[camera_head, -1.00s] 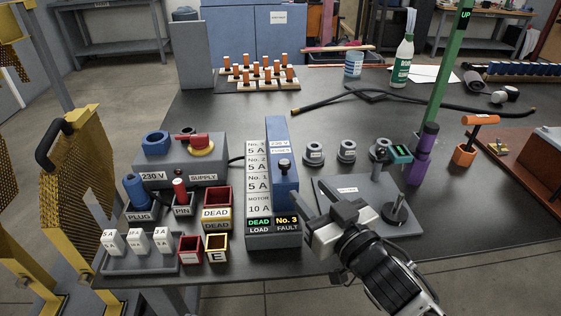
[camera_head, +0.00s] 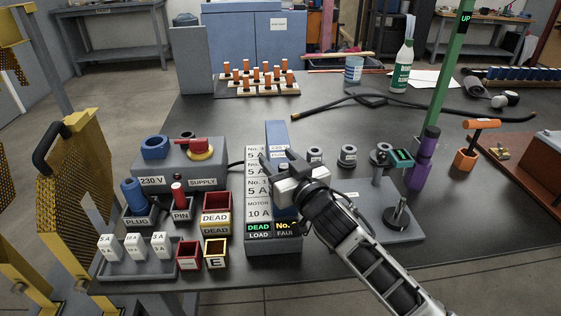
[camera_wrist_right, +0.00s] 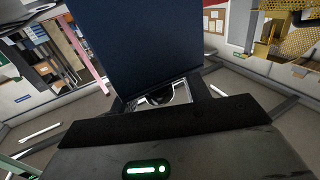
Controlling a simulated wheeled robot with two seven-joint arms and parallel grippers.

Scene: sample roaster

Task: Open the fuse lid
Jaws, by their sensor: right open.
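The fuse box (camera_head: 257,215) stands on the dark bench, with a white label strip on its left and small displays reading DEAD and No. at its front. Its blue fuse lid (camera_head: 277,132) lies along the right side, shut as far as I can see. My right gripper (camera_head: 276,157) is open over the lid and hides its middle and black knob; I cannot tell whether it touches. In the right wrist view, a dark blue panel (camera_wrist_right: 135,45) fills the upper middle; I cannot be sure it is the lid. My left gripper is out of view.
Left of the box stand the grey 230 V supply (camera_head: 180,163), small red and yellow bins (camera_head: 216,212) and a tray of fuses (camera_head: 140,262). A grey plate (camera_head: 385,215) with a black knob and post is at right. A black cable (camera_head: 330,112) lies behind.

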